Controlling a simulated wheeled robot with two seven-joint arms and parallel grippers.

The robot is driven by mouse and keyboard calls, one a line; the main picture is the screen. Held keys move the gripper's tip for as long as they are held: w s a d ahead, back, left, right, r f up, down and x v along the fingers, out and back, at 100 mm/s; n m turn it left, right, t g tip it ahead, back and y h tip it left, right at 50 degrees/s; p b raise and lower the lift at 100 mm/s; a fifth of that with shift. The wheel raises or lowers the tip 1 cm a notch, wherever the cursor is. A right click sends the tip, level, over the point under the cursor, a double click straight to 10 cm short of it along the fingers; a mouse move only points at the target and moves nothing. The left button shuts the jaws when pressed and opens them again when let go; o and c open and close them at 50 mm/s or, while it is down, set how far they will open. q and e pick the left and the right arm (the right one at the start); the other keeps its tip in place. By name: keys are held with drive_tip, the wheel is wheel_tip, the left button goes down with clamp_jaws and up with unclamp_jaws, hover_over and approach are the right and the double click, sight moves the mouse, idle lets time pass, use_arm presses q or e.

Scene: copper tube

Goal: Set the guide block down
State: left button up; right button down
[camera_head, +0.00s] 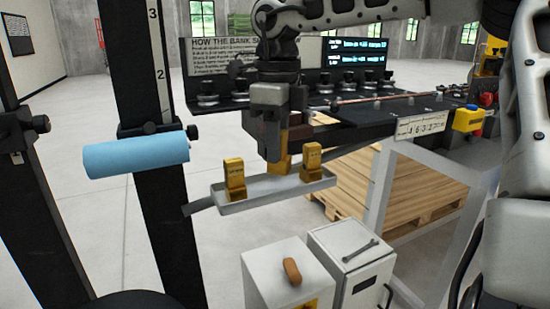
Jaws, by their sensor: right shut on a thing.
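My right gripper (273,152) reaches down over the shallow grey tray (262,195) near the picture's middle. It is shut on a brass-yellow guide block (284,164), which is partly hidden behind the near finger. The block is upright, low at the tray; I cannot tell if it touches the tray floor. Two similar yellow blocks stand on the tray, one at the left end (234,180) and one toward the right end (312,160). My left gripper is not in view.
A blue cylinder (136,155) sits on a black post at left. Behind the tray is a dark bench (385,110) with a copper tube (378,98) and several knobs. A yellow box (468,119) is at right. White cabinets (350,243) stand below, before a wooden pallet (405,188).

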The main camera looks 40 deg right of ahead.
drive_tip(key=f, duration=0.3)
drive_tip(key=shift+w+f, duration=0.3)
drive_tip(key=shift+f, duration=0.2)
drive_tip(key=c, duration=1.1)
unclamp_jaws()
drive_tip(key=shift+r, duration=0.1)
